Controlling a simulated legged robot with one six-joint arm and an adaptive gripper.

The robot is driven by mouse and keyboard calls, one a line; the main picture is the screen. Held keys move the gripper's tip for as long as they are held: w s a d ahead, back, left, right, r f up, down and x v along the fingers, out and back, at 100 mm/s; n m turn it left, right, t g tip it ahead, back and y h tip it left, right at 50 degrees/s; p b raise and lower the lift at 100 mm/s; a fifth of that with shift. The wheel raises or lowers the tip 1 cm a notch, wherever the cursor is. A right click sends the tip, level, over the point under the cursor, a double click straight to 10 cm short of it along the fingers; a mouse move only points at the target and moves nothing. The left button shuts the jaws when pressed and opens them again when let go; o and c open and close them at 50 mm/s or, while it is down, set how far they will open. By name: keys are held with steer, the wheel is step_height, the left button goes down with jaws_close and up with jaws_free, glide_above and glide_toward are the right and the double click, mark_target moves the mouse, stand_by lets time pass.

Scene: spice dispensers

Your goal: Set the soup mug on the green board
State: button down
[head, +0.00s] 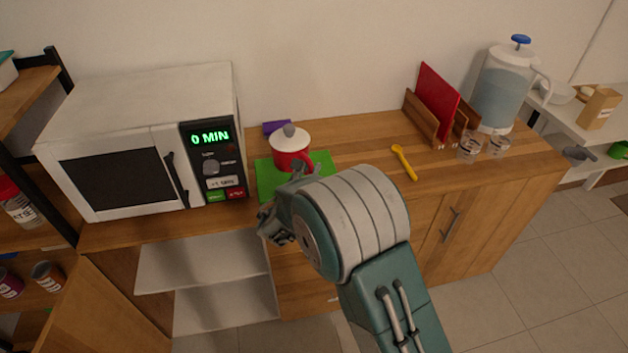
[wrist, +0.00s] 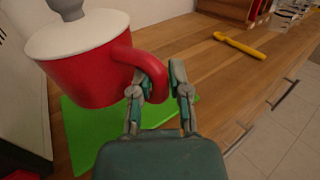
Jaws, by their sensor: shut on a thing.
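The soup mug (head: 290,153) is red with a white lid and a grey knob. It is upright at the green board (head: 321,160) on the wooden counter. In the wrist view the mug (wrist: 92,75) overlaps the board (wrist: 82,137); I cannot tell whether its base touches it. My gripper (wrist: 162,84) is shut on the mug's red handle, at the mug's right side. In the head view my gripper (head: 291,178) is partly hidden by my wrist, in front of the mug.
A white microwave (head: 140,140) stands left of the board. A yellow spoon (head: 404,162) lies to the right, with bare counter between. Further right are a rack with a red board (head: 438,98), two glasses (head: 469,148) and a water pitcher (head: 503,90). A purple item (head: 275,127) lies behind the mug.

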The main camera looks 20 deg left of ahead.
steer(key=w+f, duration=0.3)
steer(key=f, duration=0.1)
steer(key=shift+w+a+f, duration=0.2)
steer(key=shift+w+f, duration=0.1)
steer(key=shift+w, duration=0.1)
step_height(320, 180, down, 4)
steer(key=shift+w+r, duration=0.15)
steer(key=shift+r, duration=0.05)
steer(key=c, duration=0.6)
jaws_free()
